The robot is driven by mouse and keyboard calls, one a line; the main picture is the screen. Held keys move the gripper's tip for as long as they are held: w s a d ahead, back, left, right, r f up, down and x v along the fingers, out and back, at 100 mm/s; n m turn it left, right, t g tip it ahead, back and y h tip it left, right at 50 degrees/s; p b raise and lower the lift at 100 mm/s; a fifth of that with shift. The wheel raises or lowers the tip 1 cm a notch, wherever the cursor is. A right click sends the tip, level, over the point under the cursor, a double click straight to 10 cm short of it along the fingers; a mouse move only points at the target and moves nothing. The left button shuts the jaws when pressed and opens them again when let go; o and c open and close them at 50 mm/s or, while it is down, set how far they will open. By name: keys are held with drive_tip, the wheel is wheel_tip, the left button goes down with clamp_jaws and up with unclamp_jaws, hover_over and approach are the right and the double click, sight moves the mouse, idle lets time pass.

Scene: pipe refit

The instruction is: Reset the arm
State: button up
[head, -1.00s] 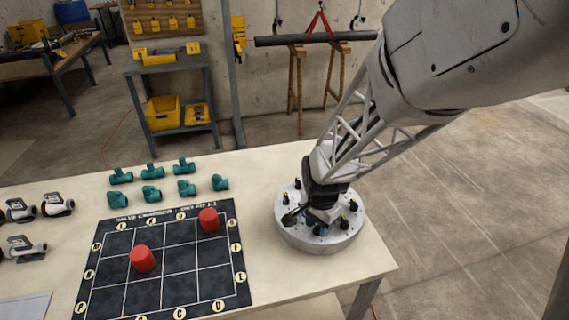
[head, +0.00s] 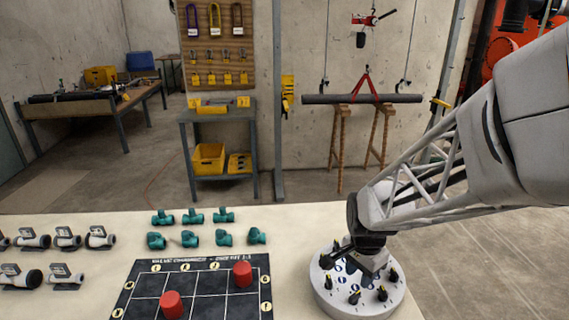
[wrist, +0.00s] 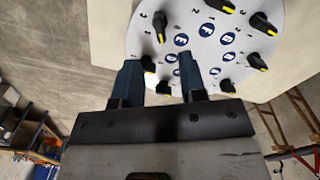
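My gripper (head: 352,262) hangs low over the round white dial disc (head: 326,291) at the right end of the bench. I cannot tell whether a fingertip touches the disc.
A dark lettered grid board (head: 208,300) carries two red cylinders (head: 172,304) (head: 242,274). Several teal pipe fittings (head: 193,216) stand behind it, and white-and-black valves (head: 68,238) are at left. A pipe (head: 362,99) hangs beyond the bench.

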drive_tip(key=shift+r, duration=0.1)
drive_tip(key=s+a+r+n+t, duration=0.2)
drive_tip(key=s+a+r+n, duration=0.2)
drive_tip(key=s+r+n, duration=0.7)
drive_tip(key=s+r, duration=0.3)
drive_tip(key=r, duration=0.1)
drive_tip(key=shift+s+a+r+n+t, duration=0.15)
drive_tip(key=shift+n+t, duration=0.15)
drive_tip(key=shift+n, duration=0.1)
drive_tip(key=shift+o, duration=0.2)
idle(1.0)
